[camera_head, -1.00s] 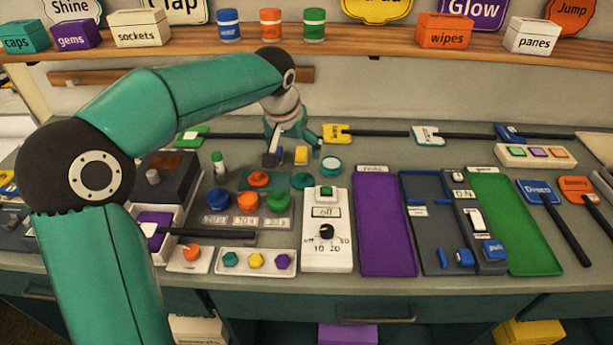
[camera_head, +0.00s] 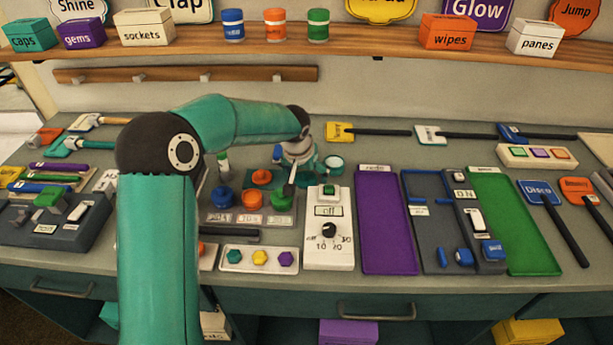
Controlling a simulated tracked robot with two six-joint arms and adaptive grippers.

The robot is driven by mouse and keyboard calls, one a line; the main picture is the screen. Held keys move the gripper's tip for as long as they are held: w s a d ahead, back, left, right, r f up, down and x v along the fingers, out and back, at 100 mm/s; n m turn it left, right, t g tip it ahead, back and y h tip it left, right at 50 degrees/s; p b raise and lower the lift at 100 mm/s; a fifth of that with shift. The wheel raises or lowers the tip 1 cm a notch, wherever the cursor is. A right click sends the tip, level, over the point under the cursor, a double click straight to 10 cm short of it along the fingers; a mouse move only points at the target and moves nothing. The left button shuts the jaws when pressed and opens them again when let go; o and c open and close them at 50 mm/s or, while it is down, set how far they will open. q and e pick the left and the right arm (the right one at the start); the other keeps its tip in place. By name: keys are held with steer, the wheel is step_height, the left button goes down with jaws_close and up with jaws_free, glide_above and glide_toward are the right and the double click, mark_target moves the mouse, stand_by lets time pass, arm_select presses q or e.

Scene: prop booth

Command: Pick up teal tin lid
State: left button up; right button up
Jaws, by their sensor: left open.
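The teal tin lid (camera_head: 305,181) lies on the worktop, right of the orange lid (camera_head: 261,177) and just behind the white dial box. It is small and largely covered by my left gripper (camera_head: 297,180), which points down over it. A dark finger of that gripper comes down at the lid's left side. The gripper is open, and whether it touches the lid cannot be told. A round teal-rimmed tin (camera_head: 334,163) with a pale top stands just behind and to the right. My right gripper is not in view.
The white dial box (camera_head: 328,235) stands front right, beside a purple mat (camera_head: 386,225). A wooden peg rail (camera_head: 190,74) runs along the wall.

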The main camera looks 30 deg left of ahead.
arm_select(q)
steer(key=shift+w+f, duration=0.1)
steer(key=shift+f, duration=0.1)
steer(key=c, duration=0.9)
steer(key=shift+r, duration=0.1)
steer(key=shift+c, duration=0.2)
